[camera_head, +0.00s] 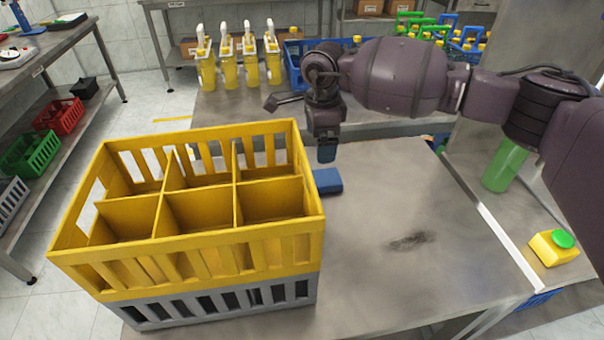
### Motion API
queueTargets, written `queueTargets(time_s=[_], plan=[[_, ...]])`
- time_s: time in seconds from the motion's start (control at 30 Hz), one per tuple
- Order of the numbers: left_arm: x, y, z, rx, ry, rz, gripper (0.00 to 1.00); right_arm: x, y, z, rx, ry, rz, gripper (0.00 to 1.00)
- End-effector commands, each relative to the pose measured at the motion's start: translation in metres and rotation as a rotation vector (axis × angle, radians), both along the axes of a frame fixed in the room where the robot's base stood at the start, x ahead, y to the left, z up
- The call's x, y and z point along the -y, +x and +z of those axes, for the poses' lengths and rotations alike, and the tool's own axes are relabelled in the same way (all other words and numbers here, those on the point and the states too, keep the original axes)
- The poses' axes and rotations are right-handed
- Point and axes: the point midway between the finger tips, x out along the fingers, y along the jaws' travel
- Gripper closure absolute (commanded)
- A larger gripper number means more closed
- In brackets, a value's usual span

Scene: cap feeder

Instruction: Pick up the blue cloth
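A blue block-shaped item (328,182), which looks like the folded blue cloth, lies on the grey metal table just right of the yellow crate. My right arm reaches in from the right, and its gripper (326,155) points down above and slightly behind the blue item. A small blue part shows at the gripper's tip; I cannot tell whether it is the fingers or something held. It appears apart from the blue item below. Whether this gripper is open or shut is unclear. My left gripper is not in view.
A yellow divided crate (290,245) stands on a grey crate (220,302) at the left. Yellow bottles (249,62) stand behind. The grey table (400,215) is clear at right apart from a dark smudge (411,240). A green cylinder (505,166) and yellow container (553,249) are farther right.

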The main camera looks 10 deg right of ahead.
Motion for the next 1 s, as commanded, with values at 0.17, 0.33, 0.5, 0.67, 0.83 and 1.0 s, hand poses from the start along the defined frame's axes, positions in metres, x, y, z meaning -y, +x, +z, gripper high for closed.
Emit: queueTargets(time_s=[0.17,0.33,0.5,0.67,0.83,1.0], plan=[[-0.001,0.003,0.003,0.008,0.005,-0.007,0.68,0.001,0.000,-0.001,-0.001,-0.002,0.000,0.00],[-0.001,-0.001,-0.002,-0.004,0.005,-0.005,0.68,0.000,0.000,-0.015,-0.004,-0.003,0.001,0.00],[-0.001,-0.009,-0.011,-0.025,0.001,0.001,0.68,0.000,-0.001,-0.040,-0.006,-0.002,0.001,0.00],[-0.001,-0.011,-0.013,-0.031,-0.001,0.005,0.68,0.000,-0.001,-0.056,-0.003,-0.001,0.000,0.00],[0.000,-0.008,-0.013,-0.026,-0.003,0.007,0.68,0.000,-0.002,-0.064,-0.002,-0.001,0.001,0.00],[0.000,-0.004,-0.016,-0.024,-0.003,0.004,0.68,0.001,-0.005,-0.087,-0.005,-0.002,0.000,0.00]])
